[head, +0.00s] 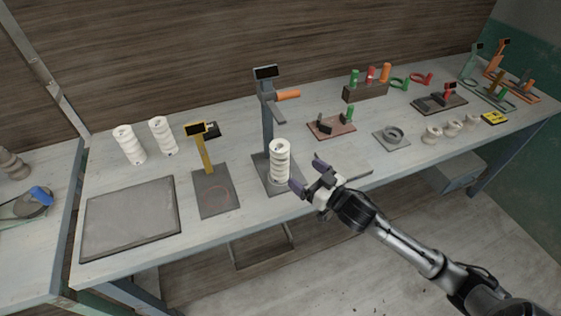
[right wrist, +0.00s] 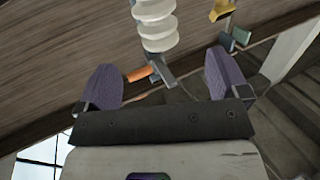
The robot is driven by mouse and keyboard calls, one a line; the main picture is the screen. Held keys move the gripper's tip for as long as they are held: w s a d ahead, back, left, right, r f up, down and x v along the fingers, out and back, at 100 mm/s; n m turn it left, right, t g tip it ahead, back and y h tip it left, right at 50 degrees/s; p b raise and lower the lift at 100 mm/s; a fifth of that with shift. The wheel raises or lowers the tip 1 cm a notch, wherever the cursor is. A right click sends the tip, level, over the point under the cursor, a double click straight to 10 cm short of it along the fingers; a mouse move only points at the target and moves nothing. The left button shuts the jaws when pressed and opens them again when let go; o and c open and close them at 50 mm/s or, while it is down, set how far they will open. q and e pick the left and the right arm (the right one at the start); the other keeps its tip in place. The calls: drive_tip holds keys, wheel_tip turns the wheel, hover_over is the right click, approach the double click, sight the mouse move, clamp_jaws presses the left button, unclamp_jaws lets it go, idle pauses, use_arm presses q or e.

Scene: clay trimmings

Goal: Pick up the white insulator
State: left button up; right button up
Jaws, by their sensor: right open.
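A white ribbed insulator (head: 280,162) stands upright on the grey base of a blue-grey post stand (head: 267,125) with an orange handle, near the table's front edge. It also shows in the right wrist view (right wrist: 156,24), at the top and beyond the fingertips, with its end cut off by the frame. My right gripper (head: 309,177) is open, its purple fingers just to the right of the insulator's lower part. In the right wrist view nothing is between the fingers (right wrist: 165,80). Two similar white insulators, one (head: 129,144) and another (head: 163,136), stand at the back left. My left gripper is not in view.
A yellow post stand (head: 206,160) and a dark grey mat (head: 130,217) lie to the left. A brown board (head: 331,127), a grey ring plate (head: 391,138) and several small white pieces (head: 452,129) are to the right. A wooden wall (head: 180,60) rises behind.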

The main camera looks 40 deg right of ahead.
sight(287, 159)
drive_tip(key=w, duration=0.6)
drive_tip(key=shift+a+b, duration=0.2)
drive_tip(key=shift+b, duration=0.15)
drive_tip(key=shift+w+f+b, duration=0.15)
drive_tip(key=shift+w+b, duration=0.45)
drive_tip(key=shift+w, duration=2)
drive_tip(key=c, duration=1.5)
